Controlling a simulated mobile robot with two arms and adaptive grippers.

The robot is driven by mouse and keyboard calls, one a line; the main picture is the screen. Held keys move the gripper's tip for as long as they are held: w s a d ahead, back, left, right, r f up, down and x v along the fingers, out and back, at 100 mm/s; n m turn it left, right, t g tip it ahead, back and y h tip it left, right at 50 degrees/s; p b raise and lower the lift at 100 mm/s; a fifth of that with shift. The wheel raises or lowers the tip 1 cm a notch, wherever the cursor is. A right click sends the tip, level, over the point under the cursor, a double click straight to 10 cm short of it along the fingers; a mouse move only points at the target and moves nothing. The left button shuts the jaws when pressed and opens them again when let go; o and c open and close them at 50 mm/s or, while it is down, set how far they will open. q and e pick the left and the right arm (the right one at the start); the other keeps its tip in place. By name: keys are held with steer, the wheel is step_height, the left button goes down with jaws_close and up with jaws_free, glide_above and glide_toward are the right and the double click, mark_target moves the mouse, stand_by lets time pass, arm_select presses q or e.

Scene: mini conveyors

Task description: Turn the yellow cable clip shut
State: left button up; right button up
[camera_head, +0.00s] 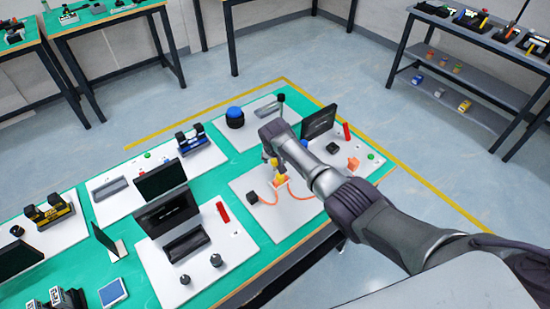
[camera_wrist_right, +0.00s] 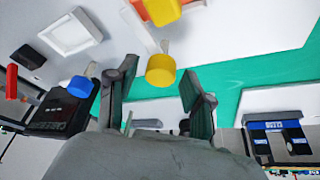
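The yellow cable clip (camera_head: 279,179) is on a white board, partly hidden by my right gripper (camera_head: 269,156), which is just above it. An orange cable (camera_head: 293,193) runs beside the clip. In the right wrist view, my right gripper (camera_wrist_right: 157,92) is open, its two dark fingers apart. A rounded yellow piece (camera_wrist_right: 160,71) with a grey tab appears between the fingers; I cannot tell whether they touch it. Another yellow piece (camera_wrist_right: 162,10) with orange parts is at the top edge. My left gripper is not in view.
A dark screen (camera_head: 318,122) and a red bar (camera_head: 347,131) stand behind. Other boards cover the green table to the left; open floor lies to the right.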

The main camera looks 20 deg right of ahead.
steer(key=shift+r, duration=0.1)
steer(key=v, duration=1.1)
steer(key=shift+s+r, duration=0.2)
steer(key=shift+r, duration=0.15)
